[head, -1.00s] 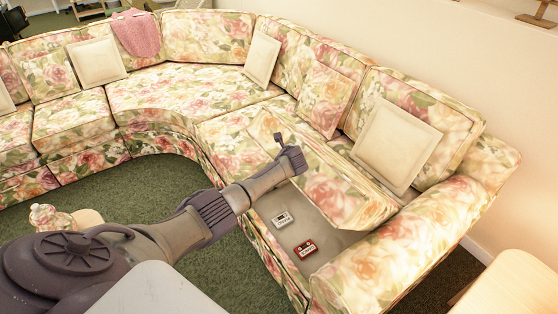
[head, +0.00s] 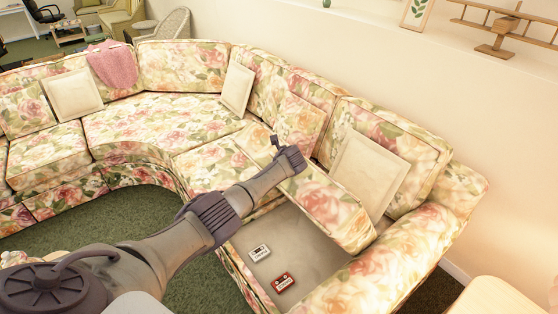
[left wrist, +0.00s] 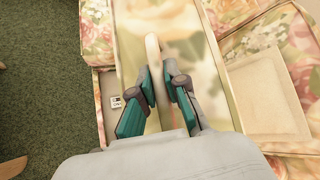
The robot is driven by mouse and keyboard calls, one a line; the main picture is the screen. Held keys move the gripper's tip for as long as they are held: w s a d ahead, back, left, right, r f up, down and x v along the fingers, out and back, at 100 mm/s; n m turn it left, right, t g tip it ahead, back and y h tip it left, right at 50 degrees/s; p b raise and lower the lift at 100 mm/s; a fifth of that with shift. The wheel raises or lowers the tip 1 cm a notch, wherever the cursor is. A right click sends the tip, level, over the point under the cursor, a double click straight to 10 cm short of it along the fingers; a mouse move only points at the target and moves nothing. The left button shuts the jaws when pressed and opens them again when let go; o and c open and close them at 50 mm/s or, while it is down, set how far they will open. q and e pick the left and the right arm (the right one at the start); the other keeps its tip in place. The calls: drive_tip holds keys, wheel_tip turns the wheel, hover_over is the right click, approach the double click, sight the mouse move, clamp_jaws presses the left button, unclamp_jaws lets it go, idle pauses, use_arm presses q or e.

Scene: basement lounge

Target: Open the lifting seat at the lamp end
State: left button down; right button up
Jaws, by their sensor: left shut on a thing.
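The lifting seat (head: 335,207) is a floral cushion lid near the sofa's right arm. It is tilted up, its front edge raised above an open grey compartment (head: 300,232). My left arm reaches over from the left, and my left gripper (head: 284,155) is at the lid's raised edge. In the left wrist view the gripper's fingers (left wrist: 161,80) are closed on a pale strip (left wrist: 153,50) at the seat. My right gripper is out of view. No lamp shows.
A white cassette (head: 259,253) and a red cassette (head: 283,282) lie in the compartment. A cream pillow (head: 366,172) leans on the backrest behind the lid. The floral sofa arm (head: 375,262) bounds the right side. Green carpet (head: 130,222) lies clear in front.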

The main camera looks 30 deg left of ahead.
use_arm(q)
drive_tip(key=shift+d, duration=0.15)
drive_tip(key=c, duration=1.6)
unclamp_jaws()
drive_tip(key=shift+c, duration=0.2)
drive_tip(key=o, duration=0.5)
drive_tip(key=shift+c, duration=0.2)
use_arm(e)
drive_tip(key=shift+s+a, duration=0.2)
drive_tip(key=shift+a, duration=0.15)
use_arm(q)
drive_tip(key=v, duration=1.2)
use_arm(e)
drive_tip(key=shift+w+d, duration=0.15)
